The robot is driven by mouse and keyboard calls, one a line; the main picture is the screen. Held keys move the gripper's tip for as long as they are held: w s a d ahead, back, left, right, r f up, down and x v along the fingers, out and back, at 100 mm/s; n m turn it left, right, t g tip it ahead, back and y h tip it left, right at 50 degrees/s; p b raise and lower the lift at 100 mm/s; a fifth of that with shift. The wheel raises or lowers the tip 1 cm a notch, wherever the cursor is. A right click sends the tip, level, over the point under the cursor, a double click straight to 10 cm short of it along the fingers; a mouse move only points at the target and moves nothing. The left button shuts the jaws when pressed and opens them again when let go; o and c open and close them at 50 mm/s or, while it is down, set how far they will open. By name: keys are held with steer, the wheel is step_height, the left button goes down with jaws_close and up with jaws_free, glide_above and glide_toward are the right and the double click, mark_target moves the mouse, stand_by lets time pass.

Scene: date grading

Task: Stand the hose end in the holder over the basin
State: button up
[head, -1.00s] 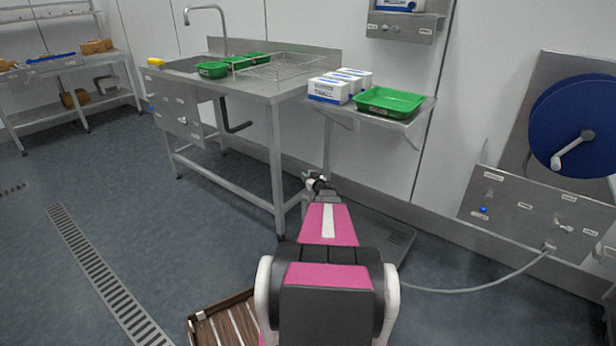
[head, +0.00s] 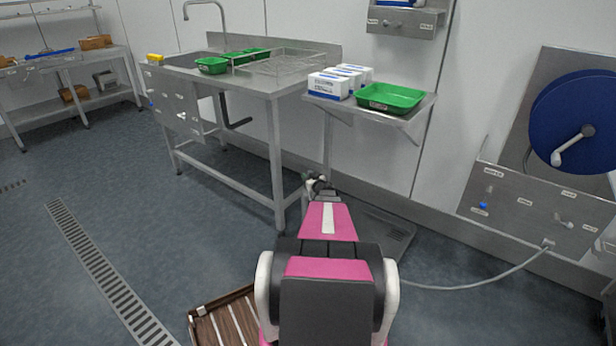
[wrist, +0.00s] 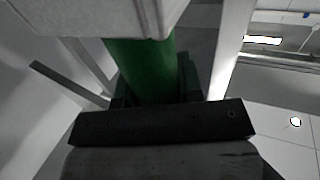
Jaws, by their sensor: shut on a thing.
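My gripper (head: 318,184) is at the far end of my arm, low in front of the steel table, and shows only small in the head view. In the wrist view my gripper (wrist: 150,105) is shut on a green cylinder, which looks like the hose end (wrist: 145,70). A pale grey block covers its upper part. The basin (head: 205,60) is sunk in the steel table at the left, under a curved tap (head: 222,15). I cannot make out the holder. A grey hose (head: 460,288) runs from the wall panel towards my arm, which hides the rest.
A wall shelf carries white boxes (head: 330,84) and a green tray (head: 390,97). Green trays (head: 212,66) and a wire rack (head: 280,62) are on the steel table (head: 265,88). A blue reel (head: 575,125) hangs right. A slatted crate (head: 224,318) lies on the floor. Floor at left is clear.

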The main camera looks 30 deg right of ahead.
steer(key=shift+f, duration=0.85)
steer(key=o, duration=1.1)
steer(key=shift+f, duration=0.1)
steer(key=s, duration=1)
steer(key=shift+s, duration=0.4)
